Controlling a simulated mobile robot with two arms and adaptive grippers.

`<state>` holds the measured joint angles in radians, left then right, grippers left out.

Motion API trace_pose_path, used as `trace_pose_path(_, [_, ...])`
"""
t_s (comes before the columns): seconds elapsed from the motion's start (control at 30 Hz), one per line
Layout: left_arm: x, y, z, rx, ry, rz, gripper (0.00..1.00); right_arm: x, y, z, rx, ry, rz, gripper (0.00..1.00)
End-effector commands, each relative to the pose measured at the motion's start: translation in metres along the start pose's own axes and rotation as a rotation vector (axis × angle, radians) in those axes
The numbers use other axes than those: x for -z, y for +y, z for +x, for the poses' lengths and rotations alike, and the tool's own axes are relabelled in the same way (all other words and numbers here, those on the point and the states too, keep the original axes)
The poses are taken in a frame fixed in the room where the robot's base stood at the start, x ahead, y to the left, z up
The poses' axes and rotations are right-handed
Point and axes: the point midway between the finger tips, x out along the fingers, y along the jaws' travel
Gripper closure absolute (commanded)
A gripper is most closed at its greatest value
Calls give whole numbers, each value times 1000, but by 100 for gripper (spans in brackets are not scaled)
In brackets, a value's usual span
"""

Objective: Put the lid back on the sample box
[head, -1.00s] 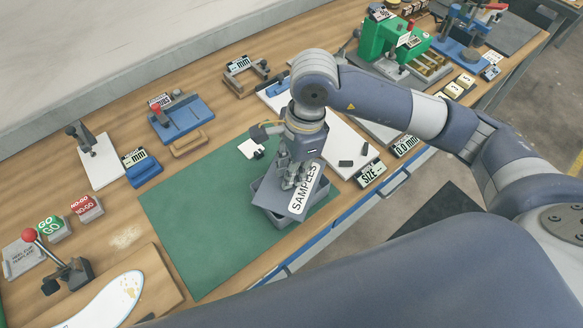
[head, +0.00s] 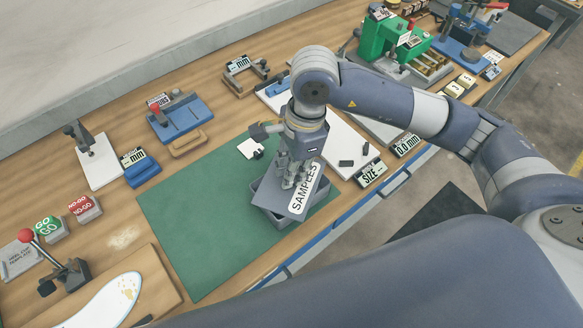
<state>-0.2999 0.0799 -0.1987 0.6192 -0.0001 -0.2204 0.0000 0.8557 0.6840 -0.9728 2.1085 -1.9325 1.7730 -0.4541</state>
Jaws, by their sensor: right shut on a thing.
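The grey sample box (head: 262,206) stands on the green mat (head: 195,225), near the mat's right end. Its grey lid (head: 281,198), with a white SAMPLES label, is over the box, turned askew to it, so part of the box's rim and inside shows on the left. My right gripper (head: 293,182) points down and is shut on the lid from above. Its fingers hide the middle of the lid, and I cannot tell whether the lid touches the rim. My left gripper is not in view.
A small white piece with black parts (head: 253,149) lies on the mat behind the box. A white board with a SIZE sign (head: 370,174) is to the right. Blue fixtures (head: 182,118) stand behind. The mat's left part is clear.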

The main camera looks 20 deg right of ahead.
Motion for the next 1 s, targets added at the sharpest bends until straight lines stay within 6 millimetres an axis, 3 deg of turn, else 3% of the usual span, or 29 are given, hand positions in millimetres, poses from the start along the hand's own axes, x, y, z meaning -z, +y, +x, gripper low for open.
trace_pose_path(1.0, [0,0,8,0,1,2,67,0,0,0,1,0,0,100])
